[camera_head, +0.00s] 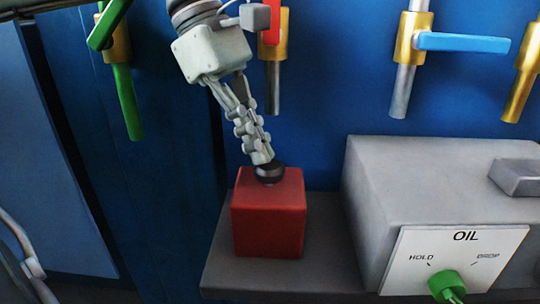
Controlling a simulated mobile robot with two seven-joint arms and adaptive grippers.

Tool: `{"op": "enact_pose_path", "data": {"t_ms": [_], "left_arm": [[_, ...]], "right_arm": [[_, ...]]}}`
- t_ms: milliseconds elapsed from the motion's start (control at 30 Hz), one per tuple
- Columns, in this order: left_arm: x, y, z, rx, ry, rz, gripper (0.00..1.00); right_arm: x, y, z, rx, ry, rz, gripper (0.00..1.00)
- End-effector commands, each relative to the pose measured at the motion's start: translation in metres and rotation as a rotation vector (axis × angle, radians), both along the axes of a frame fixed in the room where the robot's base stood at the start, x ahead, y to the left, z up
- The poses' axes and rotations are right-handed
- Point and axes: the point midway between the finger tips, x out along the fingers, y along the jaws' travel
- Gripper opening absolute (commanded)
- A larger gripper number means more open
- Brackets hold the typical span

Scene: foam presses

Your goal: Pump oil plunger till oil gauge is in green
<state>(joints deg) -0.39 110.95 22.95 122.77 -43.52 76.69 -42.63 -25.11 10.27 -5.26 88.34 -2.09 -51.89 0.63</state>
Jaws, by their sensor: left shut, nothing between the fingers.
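My left gripper (262,158) reaches down from the top with its fingers shut and empty. Its fingertips are right at the black plunger knob (270,175) and appear to touch its top. The knob sits low on top of a red block (268,220), with no shaft showing beneath it. The fingertips partly cover the knob. I see no oil gauge in this view. My right gripper is not in view.
The red block stands on a grey ledge (315,270). To its right is a grey box (415,195) with an OIL panel (405,275) and a green knob (446,286). Pipes with green (107,22), red (271,25) and blue (463,43) handles hang before the blue wall.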

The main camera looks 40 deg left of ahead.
Motion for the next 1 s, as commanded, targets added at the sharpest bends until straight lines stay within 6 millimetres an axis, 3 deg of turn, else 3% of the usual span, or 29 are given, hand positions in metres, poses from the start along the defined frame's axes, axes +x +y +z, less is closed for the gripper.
{"op": "enact_pose_path", "data": {"t_ms": [33,67,267,533,867,1000], "left_arm": [[-0.001,0.000,-0.015,-0.007,0.013,0.001,0.00],[-0.001,0.000,-0.018,-0.009,0.014,0.002,0.00],[-0.001,0.002,-0.012,-0.010,0.017,0.003,0.00],[-0.005,0.029,-0.003,-0.014,0.015,0.006,0.00],[-0.005,0.031,-0.003,-0.013,0.019,0.007,0.00],[-0.006,0.033,0.007,-0.011,0.014,0.007,0.00]], "right_arm": [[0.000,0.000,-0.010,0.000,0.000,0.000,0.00],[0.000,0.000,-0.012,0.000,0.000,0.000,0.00],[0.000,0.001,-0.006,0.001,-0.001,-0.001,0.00],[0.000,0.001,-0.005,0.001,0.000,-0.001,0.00],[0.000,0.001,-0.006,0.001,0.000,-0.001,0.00],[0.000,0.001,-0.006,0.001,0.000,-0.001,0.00]]}}
